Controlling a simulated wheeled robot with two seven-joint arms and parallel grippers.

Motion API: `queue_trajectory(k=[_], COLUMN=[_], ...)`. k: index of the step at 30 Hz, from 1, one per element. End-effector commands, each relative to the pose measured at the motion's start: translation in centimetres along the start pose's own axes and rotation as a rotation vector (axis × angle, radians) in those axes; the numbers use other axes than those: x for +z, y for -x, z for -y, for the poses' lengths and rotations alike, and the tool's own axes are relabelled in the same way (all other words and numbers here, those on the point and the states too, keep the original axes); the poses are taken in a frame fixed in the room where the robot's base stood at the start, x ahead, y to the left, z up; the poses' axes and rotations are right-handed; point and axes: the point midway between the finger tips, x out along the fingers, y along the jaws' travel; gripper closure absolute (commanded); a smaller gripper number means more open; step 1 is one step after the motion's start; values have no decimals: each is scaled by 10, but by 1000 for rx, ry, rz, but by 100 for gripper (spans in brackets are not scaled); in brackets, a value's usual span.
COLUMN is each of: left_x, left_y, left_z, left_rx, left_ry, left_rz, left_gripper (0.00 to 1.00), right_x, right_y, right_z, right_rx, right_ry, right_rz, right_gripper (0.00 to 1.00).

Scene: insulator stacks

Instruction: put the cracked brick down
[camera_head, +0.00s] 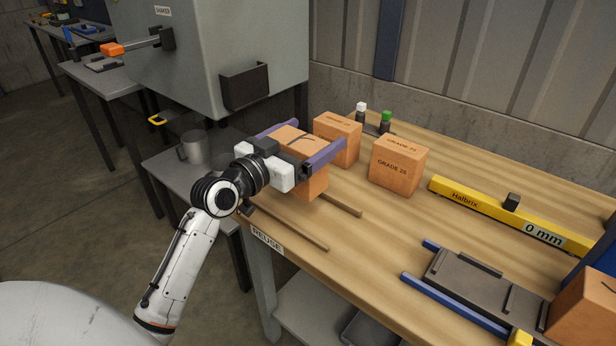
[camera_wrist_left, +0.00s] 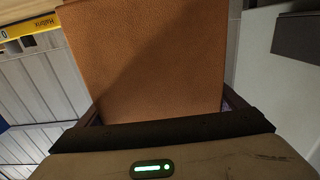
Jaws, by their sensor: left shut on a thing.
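The cracked brick (camera_head: 313,181) is orange, with a dark crack line on its top face. My left gripper (camera_head: 314,138) is shut on it, with a purple finger along each of two opposite sides. The brick is upright over the left end of the wooden table (camera_head: 375,220), above or on two thin wooden strips (camera_head: 292,228); I cannot tell whether it touches them. In the left wrist view the brick (camera_wrist_left: 148,62) fills the middle between the fingers. My right gripper is not in view.
Two more orange bricks stand close behind and right: one (camera_head: 338,136) and one marked GRADE 26 (camera_head: 397,168). A yellow level gauge (camera_head: 470,200) reads 0 mm. A dark fixture with blue rails (camera_head: 455,304) lies front right. A REUSE label (camera_head: 267,239) marks the table's front edge.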

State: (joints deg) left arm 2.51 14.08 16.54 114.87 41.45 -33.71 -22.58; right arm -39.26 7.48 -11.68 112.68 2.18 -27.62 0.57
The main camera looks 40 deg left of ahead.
Motion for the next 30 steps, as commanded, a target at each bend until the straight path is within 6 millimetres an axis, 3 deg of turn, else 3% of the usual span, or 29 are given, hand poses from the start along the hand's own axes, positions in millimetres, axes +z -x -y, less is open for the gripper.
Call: queue_trajectory(k=[13,26,27,30], left_x=[58,65,66,66], left_y=[0,0,0,0], left_z=[0,0,0,0], left_rx=[-1,-2,-1,-1], left_ry=[0,-2,-1,-1], left_rz=[-5,-8,-3,-3], left_gripper=[47,47,7,0], right_x=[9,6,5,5], right_y=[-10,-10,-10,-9], right_z=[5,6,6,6], right_rx=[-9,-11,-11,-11], right_ry=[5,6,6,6], right_rz=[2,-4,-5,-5], right_gripper=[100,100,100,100])
